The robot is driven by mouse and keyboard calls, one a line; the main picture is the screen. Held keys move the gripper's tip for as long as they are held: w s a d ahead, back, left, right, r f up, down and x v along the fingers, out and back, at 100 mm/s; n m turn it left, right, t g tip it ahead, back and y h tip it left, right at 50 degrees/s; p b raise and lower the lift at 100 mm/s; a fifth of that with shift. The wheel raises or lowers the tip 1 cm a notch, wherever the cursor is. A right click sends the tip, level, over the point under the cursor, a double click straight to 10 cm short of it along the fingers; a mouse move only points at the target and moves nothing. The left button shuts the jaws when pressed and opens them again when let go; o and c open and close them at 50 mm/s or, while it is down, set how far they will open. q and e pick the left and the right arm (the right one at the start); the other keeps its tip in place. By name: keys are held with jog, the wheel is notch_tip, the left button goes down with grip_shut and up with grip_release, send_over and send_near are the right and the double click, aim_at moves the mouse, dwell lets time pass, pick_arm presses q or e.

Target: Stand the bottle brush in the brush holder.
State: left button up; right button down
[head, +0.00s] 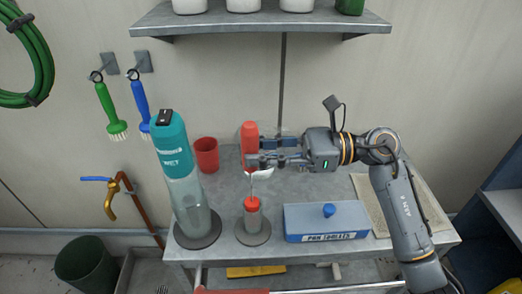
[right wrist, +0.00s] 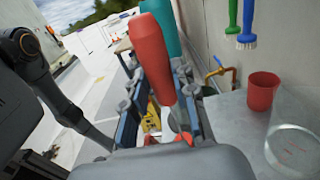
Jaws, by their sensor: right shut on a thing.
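In the right wrist view the red handle (right wrist: 150,58) stands between the fingers (right wrist: 160,100). My left gripper is out of view.
A tall teal-topped bottle (head: 177,165) stands left of the holder. A red cup (head: 206,154) is behind it. A blue box (head: 325,221) with a knob lies to the right. A shelf (head: 260,20) hangs above; two brushes (head: 110,108) hang on the wall.

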jog(key=shift+f, duration=0.2)
jog(key=c, duration=1)
grip_release()
jog(key=d, duration=1.2)
jog(key=shift+r, duration=0.15)
